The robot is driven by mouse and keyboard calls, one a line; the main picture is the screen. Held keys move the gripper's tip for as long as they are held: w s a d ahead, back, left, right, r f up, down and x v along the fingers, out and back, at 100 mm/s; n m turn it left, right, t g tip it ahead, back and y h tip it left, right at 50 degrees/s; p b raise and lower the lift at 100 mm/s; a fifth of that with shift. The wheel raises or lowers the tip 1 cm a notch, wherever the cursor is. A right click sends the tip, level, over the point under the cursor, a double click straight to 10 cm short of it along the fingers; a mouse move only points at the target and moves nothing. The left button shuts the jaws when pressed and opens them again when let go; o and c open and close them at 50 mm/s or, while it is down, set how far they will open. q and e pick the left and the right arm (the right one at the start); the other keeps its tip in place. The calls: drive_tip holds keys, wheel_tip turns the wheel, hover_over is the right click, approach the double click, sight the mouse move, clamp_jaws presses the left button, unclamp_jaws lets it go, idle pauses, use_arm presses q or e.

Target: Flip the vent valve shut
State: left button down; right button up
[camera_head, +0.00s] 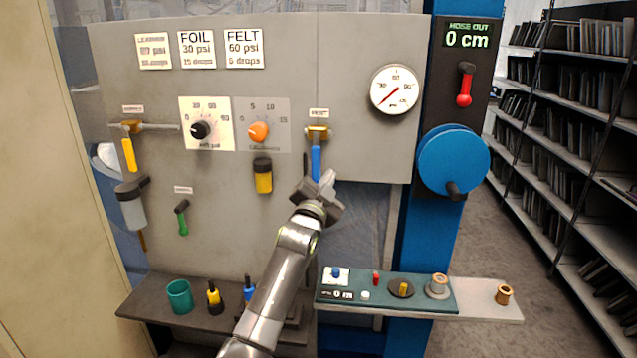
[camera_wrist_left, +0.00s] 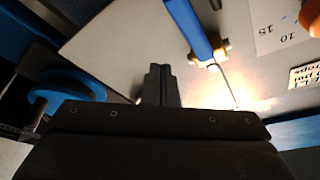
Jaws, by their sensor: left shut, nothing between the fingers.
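A valve with a blue lever (camera_head: 316,158) hangs straight down from a brass body on the grey panel's right part. Its small label is too blurred to read for certain, as are those of the yellow-lever valve (camera_head: 129,155) at the left and the green lever (camera_head: 182,220) below it, so I cannot tell which is the vent valve. My left gripper (camera_head: 322,184) is shut and empty at the blue lever's lower end and hides its tip. In the left wrist view the shut fingers (camera_wrist_left: 160,84) are beside the blue lever (camera_wrist_left: 188,28), apart from it. My right gripper is not in view.
Black (camera_head: 200,131) and orange (camera_head: 258,132) knobs and a yellow-bowled unit (camera_head: 263,178) sit left of the blue lever. A gauge (camera_head: 394,90), blue wheel (camera_head: 453,161) and red lever (camera_head: 465,88) stand right. A shelf (camera_head: 490,306) below carries small parts.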

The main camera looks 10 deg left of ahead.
use_arm(q)
drive_tip(key=s+b, duration=0.1)
drive_tip(key=s, duration=0.1)
drive_tip(key=s+a, duration=0.1)
drive_tip(key=s, duration=0.2)
drive_tip(key=shift+s+b, duration=0.15)
drive_tip(key=shift+b, duration=0.25)
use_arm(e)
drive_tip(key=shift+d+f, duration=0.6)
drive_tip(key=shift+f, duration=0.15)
use_arm(q)
drive_tip(key=shift+f, duration=0.1)
